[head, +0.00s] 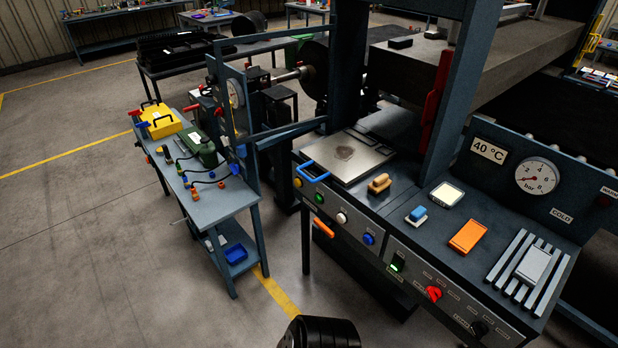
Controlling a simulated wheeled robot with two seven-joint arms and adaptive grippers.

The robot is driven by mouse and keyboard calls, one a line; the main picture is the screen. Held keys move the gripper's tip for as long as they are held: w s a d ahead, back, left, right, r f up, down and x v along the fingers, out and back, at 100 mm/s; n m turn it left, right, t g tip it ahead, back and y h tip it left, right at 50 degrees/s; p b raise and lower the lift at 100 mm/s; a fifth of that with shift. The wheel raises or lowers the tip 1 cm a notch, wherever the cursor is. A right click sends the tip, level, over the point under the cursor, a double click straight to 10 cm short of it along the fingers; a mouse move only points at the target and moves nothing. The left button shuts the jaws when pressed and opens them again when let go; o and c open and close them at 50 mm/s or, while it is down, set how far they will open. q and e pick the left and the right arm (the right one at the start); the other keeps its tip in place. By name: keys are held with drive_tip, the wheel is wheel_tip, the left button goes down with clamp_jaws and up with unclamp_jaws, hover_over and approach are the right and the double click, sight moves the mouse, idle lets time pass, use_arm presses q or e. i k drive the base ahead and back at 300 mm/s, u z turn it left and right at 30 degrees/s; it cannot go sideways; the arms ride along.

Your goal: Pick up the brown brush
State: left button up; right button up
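The brown brush (379,184) is a small tan block with a rounded top grip. It lies on the dark top of the press console (408,237), just right of the grey metal plate and left of a blue and white brush-like block (416,215). Nothing touches the brown brush from above and it is fully visible. No gripper fingers show in the head view. A black rounded part shows at the bottom edge, well in front of the console; I cannot tell what it is.
The console also carries a metal plate (346,157) with a blue handle, a pale pad (446,195), an orange block (468,236) and a slatted rack (526,268). A blue upright post stands behind the brush.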

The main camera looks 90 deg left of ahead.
sight(380, 184)
drive_tip(key=u, duration=2.1)
